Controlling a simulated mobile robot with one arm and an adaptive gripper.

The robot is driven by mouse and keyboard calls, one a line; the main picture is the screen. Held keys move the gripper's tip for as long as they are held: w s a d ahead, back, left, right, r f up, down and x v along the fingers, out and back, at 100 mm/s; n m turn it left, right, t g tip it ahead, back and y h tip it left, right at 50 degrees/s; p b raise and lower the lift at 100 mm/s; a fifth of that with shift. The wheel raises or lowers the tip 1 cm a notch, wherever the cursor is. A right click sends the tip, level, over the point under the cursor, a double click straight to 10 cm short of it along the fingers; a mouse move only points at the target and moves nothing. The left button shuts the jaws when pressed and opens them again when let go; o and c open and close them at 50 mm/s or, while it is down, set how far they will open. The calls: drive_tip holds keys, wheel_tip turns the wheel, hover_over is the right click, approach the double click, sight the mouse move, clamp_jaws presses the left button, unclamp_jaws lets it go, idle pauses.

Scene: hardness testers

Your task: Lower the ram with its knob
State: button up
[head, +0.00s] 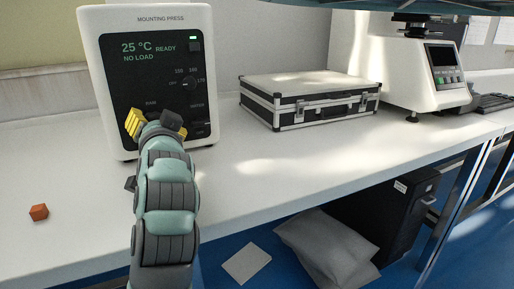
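The mounting press (150,60) is a white cabinet with a black front panel at the left back of the bench. Its display reads 25 °C READY and NO LOAD, and a green light (193,38) is lit. A small label, apparently RAM, shows low on the panel. The spot just below it is hidden behind my gripper, so I cannot see the ram knob. My gripper (154,121) is at the lower front of the panel. Contact with a knob cannot be made out.
A temperature dial (187,84) sits just above and right of my gripper. A silver-edged black case (310,98) stands right of the press, and a white tester (400,65) beyond it. The bench front is mostly clear.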

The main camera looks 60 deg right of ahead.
idle(0.4)
drive_tip(key=o, duration=1.2)
drive_tip(key=shift+c, duration=0.2)
